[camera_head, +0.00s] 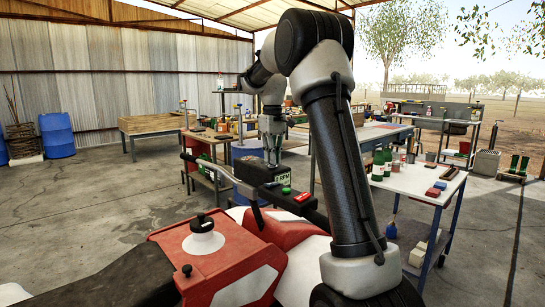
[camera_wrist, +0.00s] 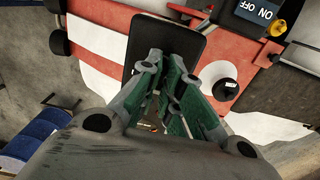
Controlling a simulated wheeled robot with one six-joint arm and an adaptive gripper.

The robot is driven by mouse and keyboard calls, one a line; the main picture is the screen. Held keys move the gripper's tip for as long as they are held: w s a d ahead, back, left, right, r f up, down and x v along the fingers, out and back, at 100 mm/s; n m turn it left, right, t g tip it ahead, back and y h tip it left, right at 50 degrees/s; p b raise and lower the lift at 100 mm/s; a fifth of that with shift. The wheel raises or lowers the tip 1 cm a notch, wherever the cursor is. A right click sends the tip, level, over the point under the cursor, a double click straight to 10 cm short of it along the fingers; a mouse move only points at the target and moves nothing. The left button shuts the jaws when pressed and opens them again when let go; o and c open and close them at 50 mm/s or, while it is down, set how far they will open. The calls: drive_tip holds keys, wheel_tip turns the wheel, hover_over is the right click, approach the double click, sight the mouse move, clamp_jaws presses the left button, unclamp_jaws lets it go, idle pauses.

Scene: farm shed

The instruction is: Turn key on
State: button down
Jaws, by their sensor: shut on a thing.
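My gripper (camera_head: 272,160) is lowered onto the black dash panel (camera_head: 248,173) of a red and white vehicle, with its fingers pointing down at the panel. In the wrist view my gripper (camera_wrist: 163,72) shows its green-padded fingers close together over the dark panel (camera_wrist: 178,30). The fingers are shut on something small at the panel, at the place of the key. The key itself is hidden by the fingers, so its turn angle cannot be seen. A blue ON OFF label (camera_wrist: 258,12) shows at the upper right of the wrist view.
The handlebar (camera_head: 225,172) reaches left. A white table (camera_head: 420,182) with bottles stands to the right. Open floor lies left.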

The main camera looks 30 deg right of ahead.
drive_tip(key=shift+m, duration=0.3)
drive_tip(key=m, duration=0.5)
drive_tip(key=shift+m, duration=0.3)
drive_tip(key=m, duration=0.5)
drive_tip(key=shift+m, duration=0.3)
drive_tip(key=c, duration=1.6)
unclamp_jaws()
wheel_tip(320, 180, up, 12)
